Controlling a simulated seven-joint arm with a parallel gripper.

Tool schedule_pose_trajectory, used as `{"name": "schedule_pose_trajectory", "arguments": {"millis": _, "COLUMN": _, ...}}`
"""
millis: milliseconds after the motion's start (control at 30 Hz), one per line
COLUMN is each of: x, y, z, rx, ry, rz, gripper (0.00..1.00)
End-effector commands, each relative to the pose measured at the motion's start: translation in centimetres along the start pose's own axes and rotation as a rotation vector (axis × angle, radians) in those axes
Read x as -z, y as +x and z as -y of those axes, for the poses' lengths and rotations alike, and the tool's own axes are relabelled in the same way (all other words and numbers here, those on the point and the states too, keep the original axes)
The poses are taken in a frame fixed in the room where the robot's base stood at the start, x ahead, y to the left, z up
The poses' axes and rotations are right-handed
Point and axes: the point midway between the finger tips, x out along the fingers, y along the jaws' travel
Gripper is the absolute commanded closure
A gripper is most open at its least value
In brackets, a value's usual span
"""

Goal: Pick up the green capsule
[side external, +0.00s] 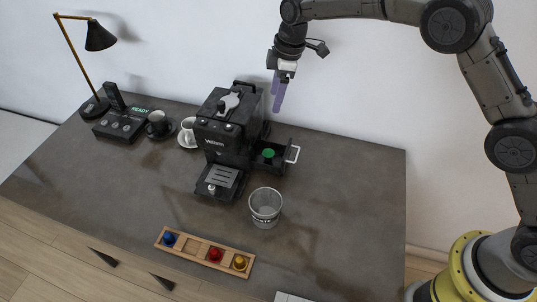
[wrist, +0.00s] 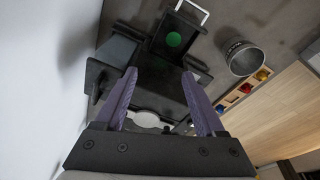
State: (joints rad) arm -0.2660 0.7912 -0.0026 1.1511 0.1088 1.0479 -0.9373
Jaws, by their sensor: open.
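The green capsule (side external: 268,153) sits in a small black drawer or tray with a white handle at the right side of the black coffee machine (side external: 224,128). In the wrist view the green capsule (wrist: 173,39) shows as a round green top, beyond my fingertips. My gripper (side external: 279,104) is open and empty, raised above the back right of the machine, higher than the capsule and apart from it. In the wrist view its two purple fingers (wrist: 162,84) are spread with the machine below them. The capsule's sides are hidden in the tray.
A wooden holder (side external: 189,247) with blue, red and yellow capsules lies near the front edge. Cups, a phone and a lamp (side external: 99,36) stand at the left. The right of the counter (side external: 350,190) is clear.

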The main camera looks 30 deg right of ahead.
Motion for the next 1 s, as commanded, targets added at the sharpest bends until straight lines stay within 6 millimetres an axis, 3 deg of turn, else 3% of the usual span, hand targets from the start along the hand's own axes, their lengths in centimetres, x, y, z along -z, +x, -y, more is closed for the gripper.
{"name": "schedule_pose_trajectory", "arguments": {"millis": 33, "x": 0.0, "y": 1.9, "z": 0.5, "rx": 0.023, "ry": -0.005, "rz": 0.018, "gripper": 0.28}}
{"name": "schedule_pose_trajectory", "arguments": {"millis": 100, "x": -0.1, "y": 3.7, "z": 1.1, "rx": 0.048, "ry": -0.010, "rz": 0.037, "gripper": 0.28}}
{"name": "schedule_pose_trajectory", "arguments": {"millis": 333, "x": -0.1, "y": 6.7, "z": 2.0, "rx": 0.068, "ry": -0.019, "rz": 0.053, "gripper": 0.28}}
{"name": "schedule_pose_trajectory", "arguments": {"millis": 600, "x": -0.4, "y": 11.7, "z": 2.3, "rx": 0.068, "ry": -0.018, "rz": 0.053, "gripper": 0.28}}
{"name": "schedule_pose_trajectory", "arguments": {"millis": 1000, "x": -0.9, "y": 15.2, "z": 2.8, "rx": 0.068, "ry": -0.018, "rz": 0.053, "gripper": 0.28}}
